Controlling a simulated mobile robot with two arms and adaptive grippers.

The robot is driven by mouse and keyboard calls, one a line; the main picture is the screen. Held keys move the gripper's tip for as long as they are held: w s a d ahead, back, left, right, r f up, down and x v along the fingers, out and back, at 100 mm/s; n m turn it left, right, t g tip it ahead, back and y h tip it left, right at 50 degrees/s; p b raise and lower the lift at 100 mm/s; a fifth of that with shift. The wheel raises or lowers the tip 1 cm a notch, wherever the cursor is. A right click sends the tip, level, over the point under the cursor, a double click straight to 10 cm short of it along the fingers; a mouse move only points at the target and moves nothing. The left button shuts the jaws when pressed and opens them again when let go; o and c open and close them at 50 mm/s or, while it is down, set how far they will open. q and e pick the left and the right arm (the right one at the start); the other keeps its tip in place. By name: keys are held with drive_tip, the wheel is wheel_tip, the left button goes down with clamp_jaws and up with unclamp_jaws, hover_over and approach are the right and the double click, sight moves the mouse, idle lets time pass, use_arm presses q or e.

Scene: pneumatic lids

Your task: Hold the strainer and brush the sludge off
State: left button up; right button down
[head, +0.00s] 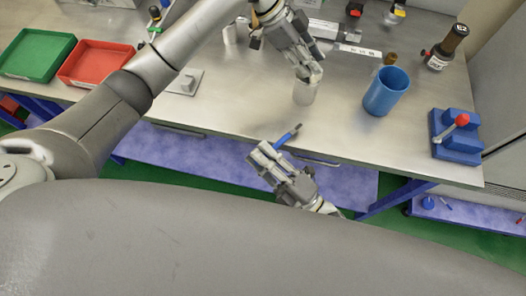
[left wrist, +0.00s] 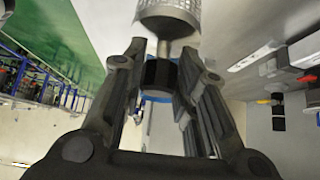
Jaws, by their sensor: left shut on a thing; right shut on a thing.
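The strainer (head: 305,93) is a pale, mesh-walled cup held just above the steel bench. In the left wrist view its perforated cup (left wrist: 170,14) is at the top, with a stem leading down to a dark grip. My left gripper (head: 311,76) is shut on that grip; its fingers also flank it in the left wrist view (left wrist: 161,78). My right gripper (head: 266,156) is shut on a brush (head: 287,137) with a blue handle, near the bench's front edge. The brush tip points up and right toward the strainer, apart from it. I cannot make out any sludge.
A blue cup (head: 386,91) stands right of the strainer. A blue block with a red-knobbed lever (head: 457,135) is at the right edge, a dark bottle (head: 447,47) behind it. Green (head: 36,54) and red (head: 95,64) trays lie far left. The front-middle bench is clear.

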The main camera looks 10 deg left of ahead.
use_arm(q)
drive_tip(key=o, duration=1)
drive_tip(key=shift+r, duration=0.1)
drive_tip(key=v, duration=1.2)
